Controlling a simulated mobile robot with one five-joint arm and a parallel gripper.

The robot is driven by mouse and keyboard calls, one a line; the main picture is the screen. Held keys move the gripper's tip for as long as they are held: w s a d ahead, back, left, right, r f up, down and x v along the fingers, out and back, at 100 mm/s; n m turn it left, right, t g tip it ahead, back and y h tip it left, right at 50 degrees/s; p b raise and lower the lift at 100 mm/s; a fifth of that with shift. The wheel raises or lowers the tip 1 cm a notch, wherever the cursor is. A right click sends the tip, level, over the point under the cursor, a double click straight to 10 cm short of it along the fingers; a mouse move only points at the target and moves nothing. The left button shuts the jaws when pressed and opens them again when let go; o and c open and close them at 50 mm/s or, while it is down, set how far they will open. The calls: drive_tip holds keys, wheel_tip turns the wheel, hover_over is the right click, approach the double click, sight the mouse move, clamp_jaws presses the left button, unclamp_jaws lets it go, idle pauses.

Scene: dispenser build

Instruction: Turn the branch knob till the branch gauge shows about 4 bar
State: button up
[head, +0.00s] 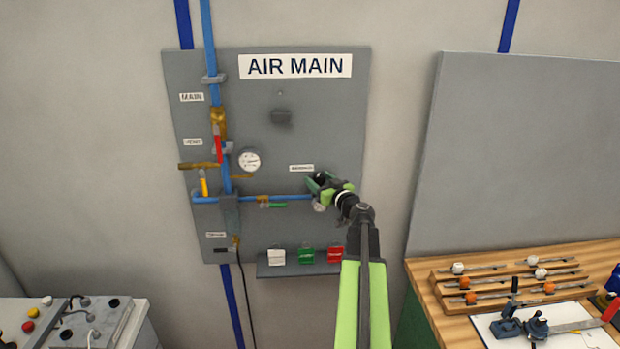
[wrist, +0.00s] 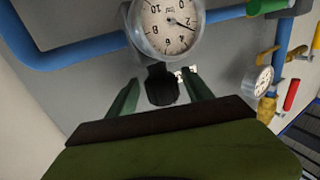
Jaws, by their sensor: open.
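The branch knob (wrist: 162,85) is black and shows in the wrist view just below the branch gauge. The branch gauge (wrist: 168,22) is round and white, seen turned over; its needle appears to point near the 2. My gripper (wrist: 161,92) is open, with one green finger on each side of the knob; whether they touch it I cannot tell. In the head view my gripper (head: 322,182) is at the right end of the blue branch pipe, under a small label. It hides the knob there, and the branch gauge (head: 319,206) shows only partly below it.
The grey AIR MAIN board (head: 330,110) carries blue pipes, a second gauge (head: 249,160), a red-handled valve (head: 218,145) and a green-handled valve (head: 272,205). A shelf (head: 300,269) with coloured tags is below. A wooden bench (head: 440,265) with tools stands right.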

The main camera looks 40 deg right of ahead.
drive_tip(key=shift+a+r, duration=0.15)
drive_tip(key=shift+a, duration=0.05)
drive_tip(key=shift+w, duration=0.15)
drive_tip(key=c, duration=0.5)
drive_tip(key=shift+d, duration=0.1)
drive_tip(key=c, duration=0.7)
clamp_jaws()
drive_tip(key=shift+h, duration=0.3)
